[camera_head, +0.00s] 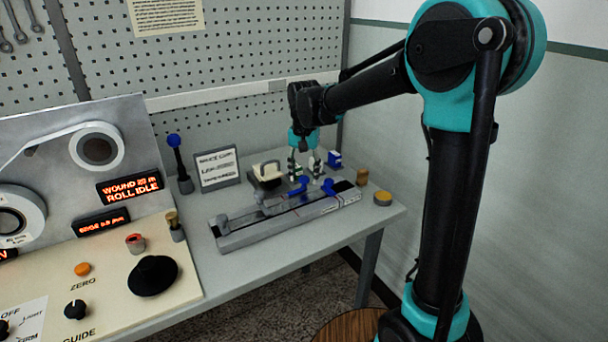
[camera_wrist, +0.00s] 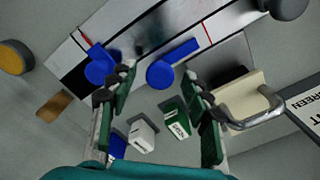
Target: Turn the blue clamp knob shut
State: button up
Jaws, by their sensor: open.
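Two blue clamp parts sit on the long grey rail fixture (camera_head: 240,236); I cannot tell which is the named knob. One is an elongated blue handle (camera_head: 298,187), which is on the right in the wrist view (camera_wrist: 173,65). The other is a rounder blue piece (camera_head: 328,186), on the left in the wrist view (camera_wrist: 102,67), partly hidden by a finger. My gripper (camera_head: 304,168) points down near the fixture. In the wrist view my gripper (camera_wrist: 158,82) is open with nothing between its fingertips; the elongated handle appears just beyond the gap.
A beige block with a metal handle (camera_wrist: 245,107) stands beside the fixture. White (camera_wrist: 142,132) and green (camera_wrist: 177,125) small blocks and a blue box (camera_head: 334,159) lie behind. A yellow-topped cylinder (camera_head: 383,198) is near the table's right corner. A sign (camera_head: 217,168) stands left.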

grip_shut()
dwell(0.3)
jog(key=shift+n, duration=0.3)
jog(key=n, duration=0.3)
jog(key=shift+n, duration=0.3)
jog(key=n, duration=0.4)
jog(key=shift+n, duration=0.3)
jog(key=n, duration=0.4)
jog(key=shift+n, duration=2.5)
